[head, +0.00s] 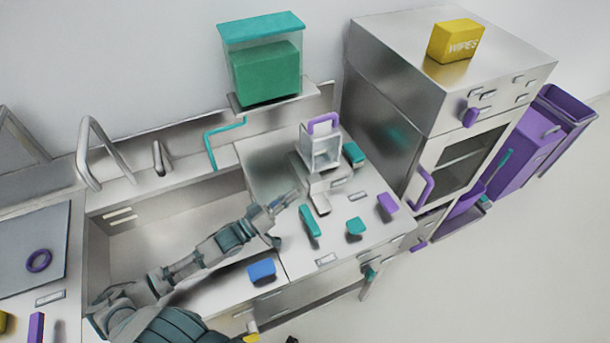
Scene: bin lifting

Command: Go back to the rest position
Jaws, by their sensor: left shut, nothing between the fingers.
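My left arm comes in from the lower left and reaches over the sink and the metal counter. My left gripper (277,204) is at its end, shut and empty, above the counter just left of a small metal stand (319,196). It holds none of the objects near it. My right gripper does not show in the head view. No bin is in either gripper.
Small teal pieces (310,222), a purple piece (387,203) and a blue block (261,270) lie on the counter. A clear lantern-like holder (321,150) stands behind. A steel oven cabinet (410,100) bears yellow wipes (455,42). Purple bins (530,145) stand right; floor there is free.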

